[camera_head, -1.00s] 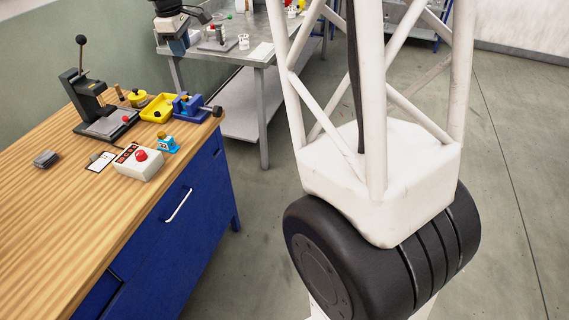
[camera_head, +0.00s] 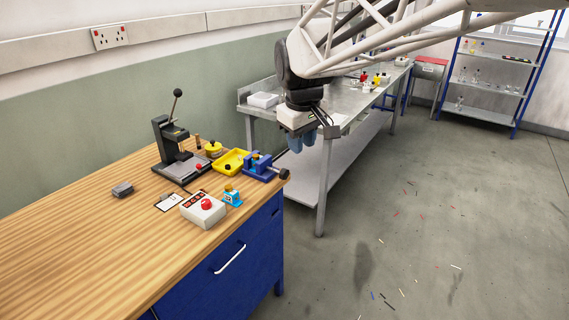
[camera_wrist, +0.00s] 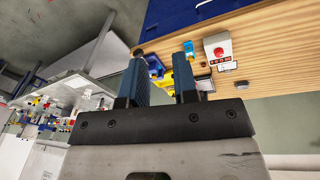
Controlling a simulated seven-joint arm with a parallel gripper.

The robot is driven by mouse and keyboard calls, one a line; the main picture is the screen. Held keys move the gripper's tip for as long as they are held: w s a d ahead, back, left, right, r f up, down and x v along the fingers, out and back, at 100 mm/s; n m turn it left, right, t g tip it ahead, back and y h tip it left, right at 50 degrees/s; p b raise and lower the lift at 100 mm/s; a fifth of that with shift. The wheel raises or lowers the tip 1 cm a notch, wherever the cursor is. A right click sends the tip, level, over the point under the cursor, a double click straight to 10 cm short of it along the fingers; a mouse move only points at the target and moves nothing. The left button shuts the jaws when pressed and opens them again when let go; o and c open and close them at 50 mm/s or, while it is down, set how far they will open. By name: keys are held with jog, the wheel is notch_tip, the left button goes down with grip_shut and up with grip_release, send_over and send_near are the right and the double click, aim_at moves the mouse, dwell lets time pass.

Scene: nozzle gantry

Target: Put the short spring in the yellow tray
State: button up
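The yellow tray (camera_head: 232,161) sits on the wooden bench towards its far right end, with a small dark item inside it. I cannot make out the short spring in any view. My gripper (camera_head: 302,145) hangs in the air beyond the right end of the bench, to the right of the tray and apart from it. In the wrist view its two blue fingers (camera_wrist: 160,82) are spread with nothing held between them. Part of the yellow tray (camera_wrist: 156,70) shows between the fingers, partly hidden.
A blue vise (camera_head: 263,168) stands right of the tray. A yellow pot (camera_head: 214,149) and a lever press (camera_head: 172,142) stand left of it. A red-button box (camera_head: 203,210) and a small blue item (camera_head: 232,198) are in front. A steel table (camera_head: 345,110) stands behind.

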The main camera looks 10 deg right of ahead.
jog(key=s+d+f+m, duration=0.1)
jog(key=s+f+m, duration=0.2)
jog(key=s, duration=0.9)
jog(key=s+d+f+m, duration=0.1)
jog(key=s+f, duration=0.4)
jog(key=s, duration=0.6)
jog(key=shift+s+m+t, duration=0.4)
jog(key=shift+m, duration=0.5)
jog(key=shift+d, duration=0.1)
